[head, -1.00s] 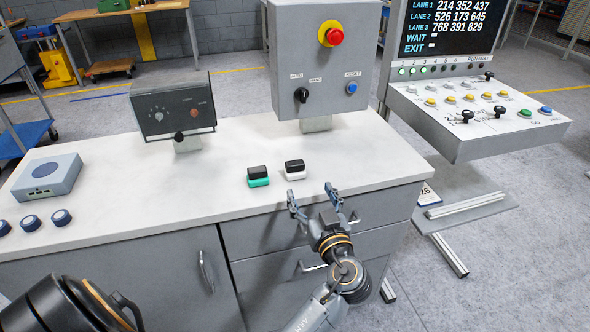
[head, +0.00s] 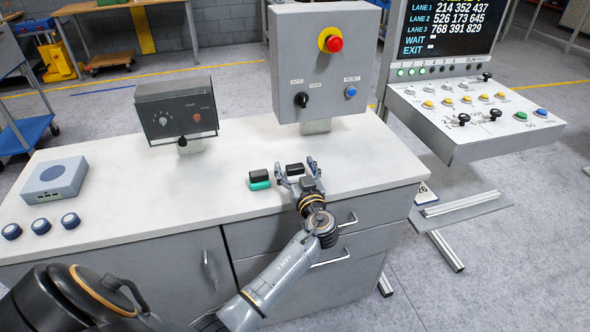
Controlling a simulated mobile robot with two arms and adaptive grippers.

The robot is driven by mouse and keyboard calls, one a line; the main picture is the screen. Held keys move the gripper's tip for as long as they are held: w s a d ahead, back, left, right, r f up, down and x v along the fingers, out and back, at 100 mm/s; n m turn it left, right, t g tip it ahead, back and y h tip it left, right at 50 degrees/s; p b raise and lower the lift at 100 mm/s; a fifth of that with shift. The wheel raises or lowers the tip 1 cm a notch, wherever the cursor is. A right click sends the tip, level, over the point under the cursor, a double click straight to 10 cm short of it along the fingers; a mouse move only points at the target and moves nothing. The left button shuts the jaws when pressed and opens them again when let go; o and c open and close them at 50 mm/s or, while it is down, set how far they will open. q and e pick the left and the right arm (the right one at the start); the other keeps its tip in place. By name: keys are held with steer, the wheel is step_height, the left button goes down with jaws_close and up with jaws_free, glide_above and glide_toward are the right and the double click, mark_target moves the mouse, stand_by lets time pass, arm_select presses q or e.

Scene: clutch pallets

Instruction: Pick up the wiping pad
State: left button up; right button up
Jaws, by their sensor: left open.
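Two small block-shaped pads with black tops lie on the white worktop near its front edge in the head view. One has a green base (head: 259,180). The other, with the white base in the earlier view, shows mostly its black top (head: 294,169). I cannot tell for certain which is the wiping pad. My left gripper (head: 296,173) is open, with its fingers at either side of the right-hand pad and hiding its lower part. I cannot tell whether the fingers touch it. My right gripper is out of view.
A grey box with a red button (head: 325,60) stands behind the pads, with a dark dial box (head: 177,110) to its left. A blue-grey box (head: 53,179) and several round knobs (head: 41,225) lie at the left. The worktop (head: 165,190) between is clear.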

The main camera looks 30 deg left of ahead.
arm_select(q)
steer(key=c, duration=1.3)
steer(key=shift+o, duration=0.2)
steer(key=shift+r, duration=0.15)
